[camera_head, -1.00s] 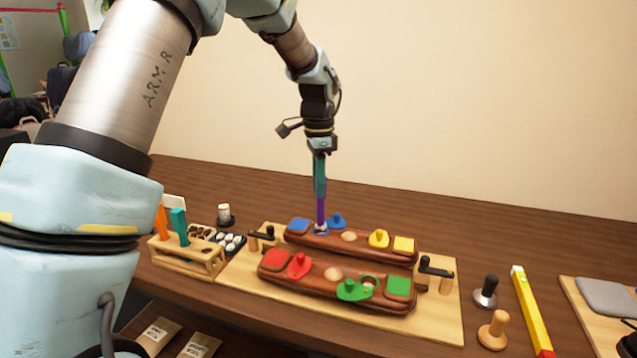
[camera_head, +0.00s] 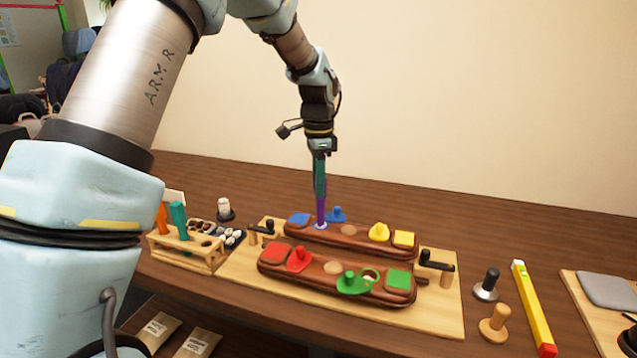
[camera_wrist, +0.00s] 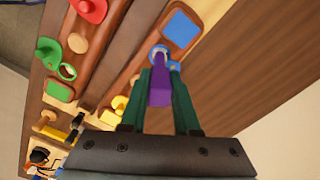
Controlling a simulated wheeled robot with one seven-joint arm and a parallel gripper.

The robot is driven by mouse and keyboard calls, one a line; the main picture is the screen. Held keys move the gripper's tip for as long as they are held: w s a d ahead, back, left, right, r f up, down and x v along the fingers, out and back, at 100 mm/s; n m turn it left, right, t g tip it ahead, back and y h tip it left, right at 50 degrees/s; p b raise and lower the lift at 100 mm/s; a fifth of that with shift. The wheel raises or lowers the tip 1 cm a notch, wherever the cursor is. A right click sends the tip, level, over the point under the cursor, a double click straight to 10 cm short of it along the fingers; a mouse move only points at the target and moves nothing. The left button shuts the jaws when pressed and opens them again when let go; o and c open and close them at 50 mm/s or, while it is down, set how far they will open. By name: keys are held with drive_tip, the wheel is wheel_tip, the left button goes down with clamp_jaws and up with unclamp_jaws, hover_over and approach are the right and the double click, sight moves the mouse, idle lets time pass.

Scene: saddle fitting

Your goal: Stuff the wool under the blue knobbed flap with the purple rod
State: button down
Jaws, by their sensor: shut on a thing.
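My gripper (camera_head: 320,178) is shut on the purple rod (camera_head: 321,208) and holds it upright, with its lower end down at the far wooden bar. In the wrist view the purple rod (camera_wrist: 160,88) sits between my green fingers. The blue knobbed flap (camera_head: 337,214) is turned aside behind the rod, next to the blue square pad (camera_head: 299,219). The rod's tip is at a blue-rimmed opening (camera_wrist: 158,52) in the bar. A little pale material shows around the tip, but I cannot tell how deep it sits.
The near bar (camera_head: 333,268) has red and green flaps; a green-rimmed hole holds something pale. A yellow flap (camera_head: 379,233) sits on the far bar. Black clamps (camera_head: 436,264) flank the board.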

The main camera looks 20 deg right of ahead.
drive_tip(key=shift+f, duration=0.7)
idle(0.8)
drive_tip(key=shift+r+p, duration=2.95)
drive_tip(key=shift+r, duration=1.15)
